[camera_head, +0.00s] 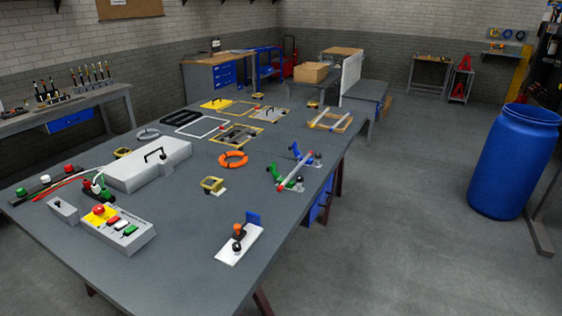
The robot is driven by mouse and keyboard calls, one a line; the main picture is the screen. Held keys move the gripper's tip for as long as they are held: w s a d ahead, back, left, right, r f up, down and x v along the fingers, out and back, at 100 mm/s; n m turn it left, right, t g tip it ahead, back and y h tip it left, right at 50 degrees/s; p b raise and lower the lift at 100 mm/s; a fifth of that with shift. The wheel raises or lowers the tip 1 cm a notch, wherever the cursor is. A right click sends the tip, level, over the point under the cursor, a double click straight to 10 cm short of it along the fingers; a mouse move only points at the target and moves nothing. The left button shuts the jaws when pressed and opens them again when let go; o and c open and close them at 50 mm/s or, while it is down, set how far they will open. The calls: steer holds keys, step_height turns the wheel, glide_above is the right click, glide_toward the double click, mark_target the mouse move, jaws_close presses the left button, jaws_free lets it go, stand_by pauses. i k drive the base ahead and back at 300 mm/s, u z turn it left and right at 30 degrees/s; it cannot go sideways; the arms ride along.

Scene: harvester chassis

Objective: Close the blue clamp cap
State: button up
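A clamp fixture (290,180) with a pale bar stands near the right edge of the long grey table. A blue cap piece (296,151) at its far end is tilted up, apart from the bar. A green piece (274,172) at its near end also stands tilted up. A separate blue upright piece (253,218) stands on a white plate (240,243) nearer the front, beside an orange-topped knob. The view alone does not tell which blue piece is the clamp cap. My gripper is not in view.
The table (170,265) also carries a button box (119,229), a white case with a handle (148,165), an orange ring (233,159) and several frames. A blue barrel (514,163) stands on the floor at right. The floor between table and barrel is clear.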

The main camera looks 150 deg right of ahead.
mark_target(297, 153)
steer(key=i, duration=0.15)
steer(key=u, duration=2.8)
steer(key=k, duration=2.55)
steer(key=u, duration=2.85)
steer(key=k, duration=0.5)
steer(key=z, duration=1.85)
